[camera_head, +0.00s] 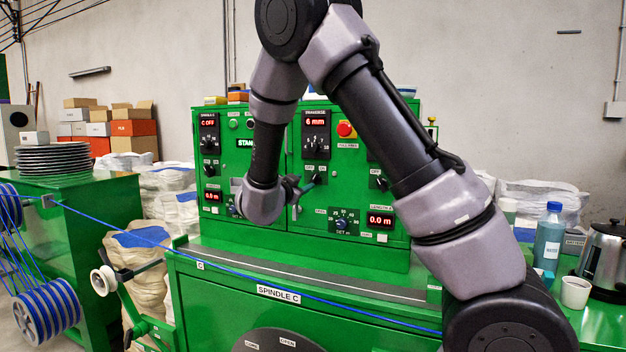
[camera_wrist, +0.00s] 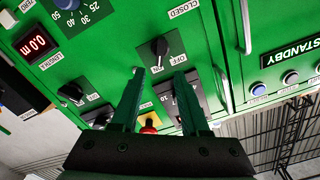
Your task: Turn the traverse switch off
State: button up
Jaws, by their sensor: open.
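The black traverse switch (camera_wrist: 160,48) is on the green cabinet front, below the traverse panel, with OFF and CLOSED labels beside it in the upside-down wrist view. In the head view the switch (camera_head: 319,178) shows just right of my gripper (camera_head: 298,189). My gripper (camera_wrist: 159,73) is open and empty, its two green fingers pointing at the switch with their tips on either side of its line. I cannot tell the remaining gap or read which setting the knob points to. The traverse display (camera_head: 315,121) reads 6 mm above a larger dial (camera_head: 316,146).
A red emergency button (camera_head: 345,129) is right of the traverse panel. A similar switch (camera_head: 379,180) is further right, and another (camera_head: 209,171) is on the left. A blue cable (camera_head: 250,272) runs across the front.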

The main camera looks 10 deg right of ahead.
aim_at(314, 178)
jog(key=x, duration=0.8)
jog(key=shift+c, duration=0.3)
grip_shut()
jog(key=shift+n, duration=0.3)
jog(key=n, duration=1.1)
jog(key=shift+w+a, duration=0.2)
jog(key=shift+a, duration=0.15)
jog(key=shift+n, duration=0.3)
